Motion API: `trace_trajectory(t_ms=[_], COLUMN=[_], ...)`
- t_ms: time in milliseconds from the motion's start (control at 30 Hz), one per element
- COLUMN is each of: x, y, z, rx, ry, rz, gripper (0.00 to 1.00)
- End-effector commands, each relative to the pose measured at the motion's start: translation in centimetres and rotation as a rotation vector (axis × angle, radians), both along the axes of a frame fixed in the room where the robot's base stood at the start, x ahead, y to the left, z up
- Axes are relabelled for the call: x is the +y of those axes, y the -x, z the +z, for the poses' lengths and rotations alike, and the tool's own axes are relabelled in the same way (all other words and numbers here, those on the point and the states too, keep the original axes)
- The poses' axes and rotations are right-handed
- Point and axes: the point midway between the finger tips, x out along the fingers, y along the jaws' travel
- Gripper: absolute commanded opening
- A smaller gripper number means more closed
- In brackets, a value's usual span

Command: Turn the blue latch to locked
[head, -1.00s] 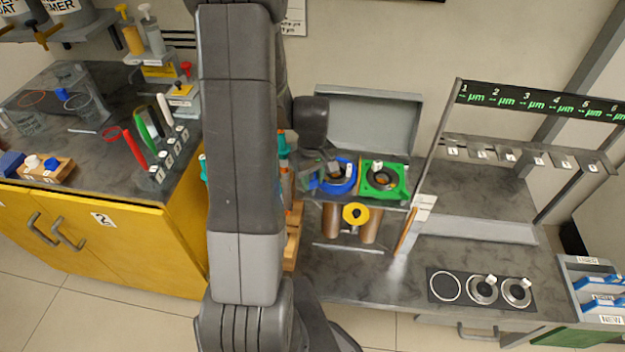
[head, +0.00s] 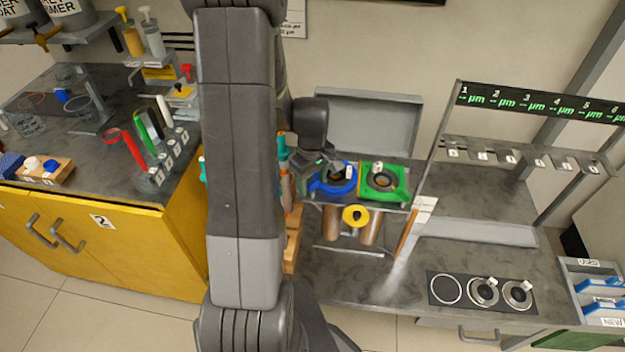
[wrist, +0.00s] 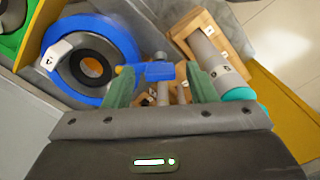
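The blue round fixture (head: 336,187) sits on the bench beside a green one (head: 383,181). In the wrist view the blue fixture (wrist: 62,42) has a dark centre with a hole and a white tag. The blue latch (wrist: 160,71) sticks out from its side, with a small yellow piece at its left end. My gripper (wrist: 162,88) is open, one green fingertip on each side of the latch. Gaps show between fingers and latch, and I cannot tell any contact. In the head view my gripper (head: 320,167) covers the fixture's upper left and hides the latch.
The green fixture stands close to the right of the blue one. A wooden block with a grey cylinder (wrist: 205,52) lies near my right finger in the wrist view. A yellow ring (head: 355,216) and brown cylinders are in front. An open grey lid (head: 370,130) stands behind.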

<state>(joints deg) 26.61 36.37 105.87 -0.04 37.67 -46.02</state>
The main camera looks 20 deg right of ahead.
Motion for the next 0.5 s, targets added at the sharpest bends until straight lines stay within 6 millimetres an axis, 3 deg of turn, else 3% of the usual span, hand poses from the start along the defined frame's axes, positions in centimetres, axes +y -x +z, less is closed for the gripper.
trace_trajectory(t_ms=[300,500], x=[0.0,0.0], y=[0.0,-0.1], z=[0.3,2.8], rx=[0.000,-0.004], ry=[-0.001,0.002], rz=[-0.001,-0.001], gripper=[0.51,0.51])
